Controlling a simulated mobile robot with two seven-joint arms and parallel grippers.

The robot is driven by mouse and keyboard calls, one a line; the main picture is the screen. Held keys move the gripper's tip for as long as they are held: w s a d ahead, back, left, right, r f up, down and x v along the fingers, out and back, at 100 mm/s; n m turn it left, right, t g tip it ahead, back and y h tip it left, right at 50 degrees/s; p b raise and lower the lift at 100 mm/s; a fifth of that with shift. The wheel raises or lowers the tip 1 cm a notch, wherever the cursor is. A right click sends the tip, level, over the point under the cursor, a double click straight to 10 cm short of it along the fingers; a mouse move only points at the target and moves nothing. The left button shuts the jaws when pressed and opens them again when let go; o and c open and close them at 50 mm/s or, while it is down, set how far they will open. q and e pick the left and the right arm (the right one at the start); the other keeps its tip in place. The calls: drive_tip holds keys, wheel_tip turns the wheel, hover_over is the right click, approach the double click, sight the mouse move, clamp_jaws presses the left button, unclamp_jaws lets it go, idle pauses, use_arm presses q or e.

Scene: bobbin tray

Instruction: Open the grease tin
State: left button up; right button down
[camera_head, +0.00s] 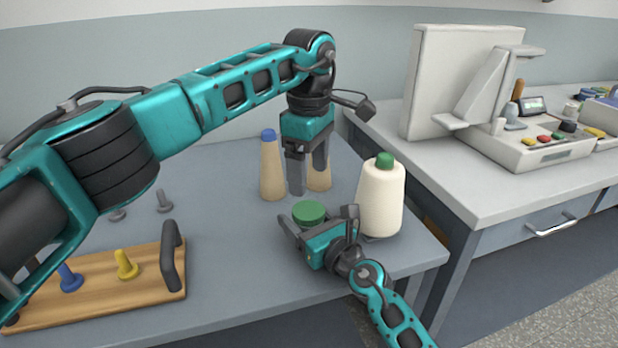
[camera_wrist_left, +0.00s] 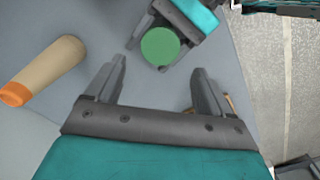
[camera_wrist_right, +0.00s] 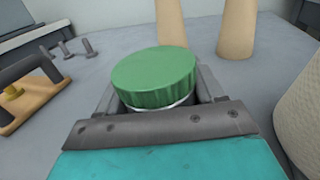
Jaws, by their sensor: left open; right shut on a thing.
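The grease tin has a ribbed green lid (camera_head: 309,211) and stands upright at the table's front right. In the right wrist view, the lid (camera_wrist_right: 155,75) sits above a thin pale band of the tin's body; the rest is hidden. My right gripper (camera_head: 318,222) is shut on the tin, its fingers around the body below the lid. My left gripper (camera_head: 308,180) is open and empty, pointing down above and just behind the tin. In the left wrist view the lid (camera_wrist_left: 160,46) lies beyond the open fingertips, apart from them.
A blue-topped cone (camera_head: 270,168) and another tan cone (camera_head: 319,180) stand behind the tin. A large cream spool with a green top (camera_head: 381,198) stands close on the right. A wooden peg tray (camera_head: 110,297) with a dark handle is at left, bolts (camera_head: 164,201) behind it.

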sight(308, 209)
use_arm(q)
drive_tip(key=shift+f, duration=3.9)
drive_tip(key=c, duration=0.9)
drive_tip(key=o, duration=1.2)
wheel_tip(308, 209, up, 4)
drive_tip(key=shift+r, duration=0.1)
wheel_tip(308, 209, up, 4)
drive_tip(key=shift+a+f, duration=0.1)
drive_tip(key=shift+f, duration=0.05)
drive_tip(key=c, duration=0.3)
drive_tip(key=shift+f, duration=3.95)
drive_tip(key=shift+c, duration=0.3)
